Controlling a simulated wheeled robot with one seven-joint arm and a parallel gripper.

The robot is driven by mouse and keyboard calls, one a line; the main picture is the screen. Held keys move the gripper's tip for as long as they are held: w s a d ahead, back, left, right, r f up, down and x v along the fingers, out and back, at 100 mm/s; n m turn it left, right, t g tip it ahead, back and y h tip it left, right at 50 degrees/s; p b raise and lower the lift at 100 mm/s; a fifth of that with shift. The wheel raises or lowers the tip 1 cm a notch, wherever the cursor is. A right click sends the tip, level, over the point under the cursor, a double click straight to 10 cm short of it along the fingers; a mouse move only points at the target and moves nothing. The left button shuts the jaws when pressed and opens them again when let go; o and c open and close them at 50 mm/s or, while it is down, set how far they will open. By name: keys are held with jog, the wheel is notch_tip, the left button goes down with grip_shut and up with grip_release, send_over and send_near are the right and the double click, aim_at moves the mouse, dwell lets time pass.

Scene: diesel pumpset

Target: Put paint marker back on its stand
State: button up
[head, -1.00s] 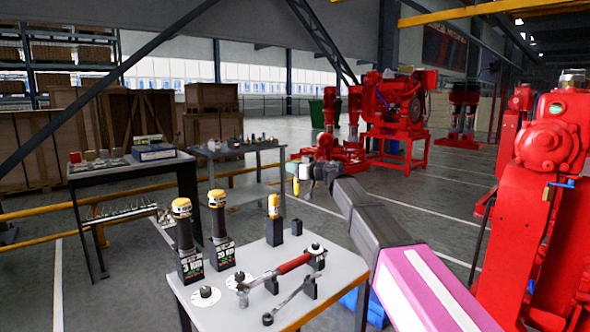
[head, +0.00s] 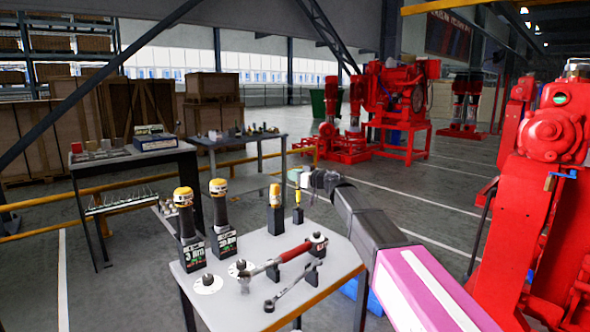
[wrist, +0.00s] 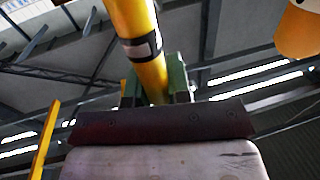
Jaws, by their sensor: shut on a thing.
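The paint marker (head: 298,194) is a slim yellow stick held upright at the table's far right corner. My gripper (head: 297,176) is shut on it near its top. In the wrist view the yellow marker (wrist: 149,62), with a dark and silver band, runs between the green fingers of my gripper (wrist: 157,88). A small black stand (head: 298,215) is directly below the marker. The marker's lower end appears to meet the top of the stand; I cannot tell whether it is seated. The stand cannot be made out in the wrist view.
A yellow-topped tool in a black holder (head: 275,210) stands close left of the marker. Two yellow-capped drivers (head: 184,215), a red-handled wrench (head: 290,254) and a smaller wrench (head: 290,288) occupy the grey table (head: 225,300). Red pump machinery (head: 550,140) is at the right.

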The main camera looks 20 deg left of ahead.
jog(key=shift+f, duration=3.8)
jog(key=o, duration=0.9)
jog(key=v, duration=1.1)
